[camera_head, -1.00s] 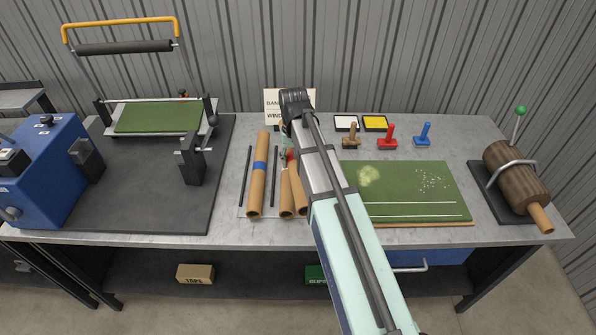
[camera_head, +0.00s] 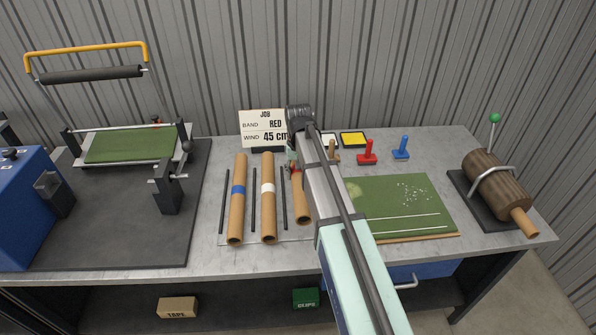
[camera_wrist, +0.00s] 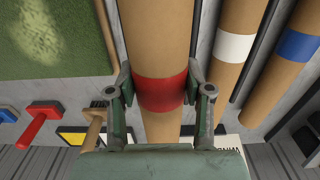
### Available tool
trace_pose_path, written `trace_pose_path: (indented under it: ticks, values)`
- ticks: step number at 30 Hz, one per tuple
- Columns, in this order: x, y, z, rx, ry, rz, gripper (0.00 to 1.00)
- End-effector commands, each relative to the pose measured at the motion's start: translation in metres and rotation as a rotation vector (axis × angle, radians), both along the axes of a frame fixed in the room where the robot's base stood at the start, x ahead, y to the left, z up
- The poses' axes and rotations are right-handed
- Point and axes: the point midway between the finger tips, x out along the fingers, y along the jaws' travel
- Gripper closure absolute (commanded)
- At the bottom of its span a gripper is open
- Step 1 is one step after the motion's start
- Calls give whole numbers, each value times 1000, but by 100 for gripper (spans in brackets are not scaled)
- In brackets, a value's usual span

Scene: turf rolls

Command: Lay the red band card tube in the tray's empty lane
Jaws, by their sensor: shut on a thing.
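The red band card tube (camera_head: 301,206) is brown, with a red band (camera_wrist: 160,91) that shows in the wrist view. My gripper (camera_wrist: 159,84) is shut on it at the band, one finger on each side. In the head view my gripper (camera_head: 293,163) is partly hidden by my arm. The tube points along the lanes, right of the white band tube (camera_head: 268,210) and a black divider of the tray (camera_head: 284,200). It looks larger than its neighbours in the wrist view, so it seems raised above them; contact below is hidden. The blue band tube (camera_head: 237,212) lies farther left.
A green turf board (camera_head: 405,200) lies close on the right, under and beside my arm. A job sign (camera_head: 263,128) reading RED, 45 cm stands behind the tubes. Stamps, including a red one (camera_head: 367,153), and colour pads stand at the back. A log roller (camera_head: 495,184) is far right.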

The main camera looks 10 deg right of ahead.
Motion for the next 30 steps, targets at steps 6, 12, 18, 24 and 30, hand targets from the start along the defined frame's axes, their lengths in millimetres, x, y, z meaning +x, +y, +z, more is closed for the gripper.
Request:
trace_pose_path:
  ticks: [6,12,18,24,30]
  values:
    - [0,0,-23,0,1,0,92]
    - [0,0,-40,0,1,0,92]
    - [0,0,-57,0,1,0,92]
    - [0,0,-65,0,1,0,92]
    - [0,0,-67,0,0,0,92]
